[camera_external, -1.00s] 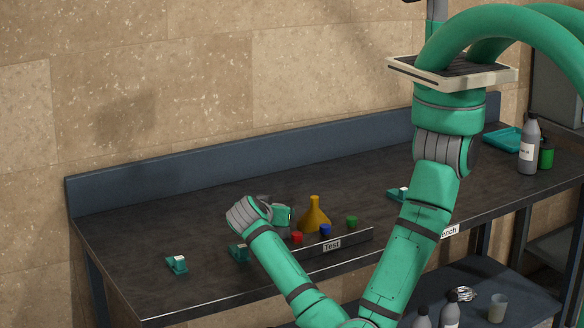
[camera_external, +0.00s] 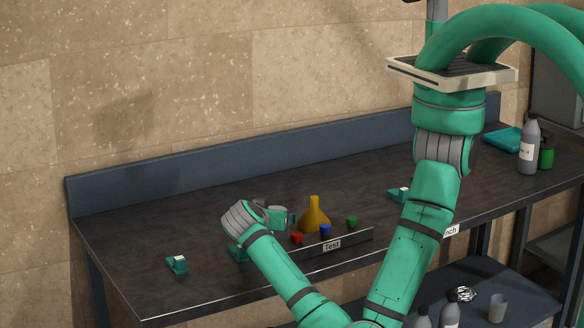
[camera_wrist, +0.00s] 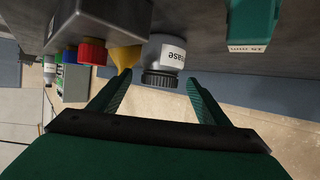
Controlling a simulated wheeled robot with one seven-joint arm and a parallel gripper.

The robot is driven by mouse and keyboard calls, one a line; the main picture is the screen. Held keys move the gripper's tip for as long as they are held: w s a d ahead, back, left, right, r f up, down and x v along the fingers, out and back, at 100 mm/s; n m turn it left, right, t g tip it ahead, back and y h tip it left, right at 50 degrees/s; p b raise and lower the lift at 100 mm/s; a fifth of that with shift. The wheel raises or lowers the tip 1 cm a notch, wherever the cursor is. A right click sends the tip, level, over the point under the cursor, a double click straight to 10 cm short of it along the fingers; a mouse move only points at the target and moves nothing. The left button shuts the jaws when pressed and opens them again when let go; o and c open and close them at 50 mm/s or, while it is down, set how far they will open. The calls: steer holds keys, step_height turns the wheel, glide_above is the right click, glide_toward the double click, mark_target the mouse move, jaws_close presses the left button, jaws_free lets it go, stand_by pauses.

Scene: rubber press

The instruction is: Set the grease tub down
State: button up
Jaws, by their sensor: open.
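The two green fingers are spread wide, one on each side of the lid, with visible gaps. In the external view my gripper (camera_external: 279,217) is low over the bench, left of the yellow funnel-shaped vessel (camera_external: 314,215). I cannot make out the tub there; my wrist and gripper likely cover it.
Red (camera_external: 297,237), blue (camera_external: 326,230) and green (camera_external: 351,221) capped items stand by the vessel, behind the "Test" strip (camera_external: 350,239). Teal blocks (camera_external: 177,264) sit on the bench; one is near the tub (camera_wrist: 252,22). The bench's left end is mostly clear.

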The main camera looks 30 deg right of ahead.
steer(key=v, duration=0.8)
steer(key=shift+a, duration=0.15)
steer(key=shift+s, duration=0.1)
